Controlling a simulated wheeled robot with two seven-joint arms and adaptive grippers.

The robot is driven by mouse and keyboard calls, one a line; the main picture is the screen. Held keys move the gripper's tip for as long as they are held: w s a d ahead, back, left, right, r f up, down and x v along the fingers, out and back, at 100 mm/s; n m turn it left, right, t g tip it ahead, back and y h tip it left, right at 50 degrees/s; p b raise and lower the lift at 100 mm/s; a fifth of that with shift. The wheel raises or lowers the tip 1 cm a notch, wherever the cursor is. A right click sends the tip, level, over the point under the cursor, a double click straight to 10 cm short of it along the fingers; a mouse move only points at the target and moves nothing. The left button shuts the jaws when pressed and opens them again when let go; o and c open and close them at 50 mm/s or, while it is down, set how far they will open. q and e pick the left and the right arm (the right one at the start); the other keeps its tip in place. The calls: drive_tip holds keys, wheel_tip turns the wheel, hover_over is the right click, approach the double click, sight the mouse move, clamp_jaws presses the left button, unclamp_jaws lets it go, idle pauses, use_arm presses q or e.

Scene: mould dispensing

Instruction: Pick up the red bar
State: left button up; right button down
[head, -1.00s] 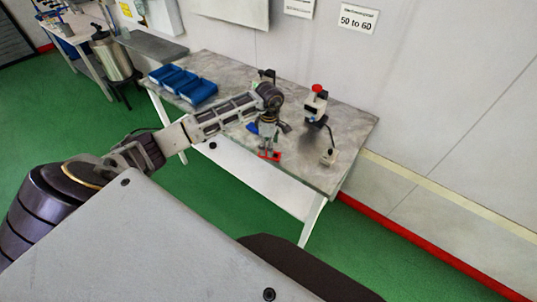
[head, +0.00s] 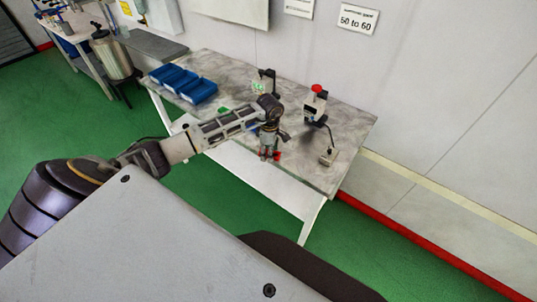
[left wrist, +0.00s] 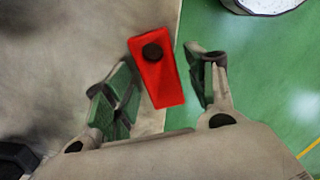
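The red bar (left wrist: 158,82) lies near the front edge of the table, with a dark round knob or hole on its top. In the head view the red bar (head: 277,155) is partly hidden by my left gripper (head: 267,154). In the left wrist view my left gripper (left wrist: 165,62) is open, one finger on each side of the bar. Gaps show between the bar and both fingers, so it is not gripped. The fingers have green inner pads. My right gripper is in neither view.
The grey table (head: 345,130) carries blue bins (head: 183,83) at its left, a device with a red top (head: 315,103), and a small block (head: 327,157) at the right. A dark stand (head: 268,77) is behind my arm. Green floor (left wrist: 265,80) lies beyond the table edge.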

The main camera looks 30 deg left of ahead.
use_arm(q)
drive_tip(key=c, duration=0.8)
drive_tip(key=shift+c, duration=0.3)
wheel_tip(320, 180, up, 10)
drive_tip(key=b, duration=0.1)
drive_tip(key=shift+b, duration=0.4)
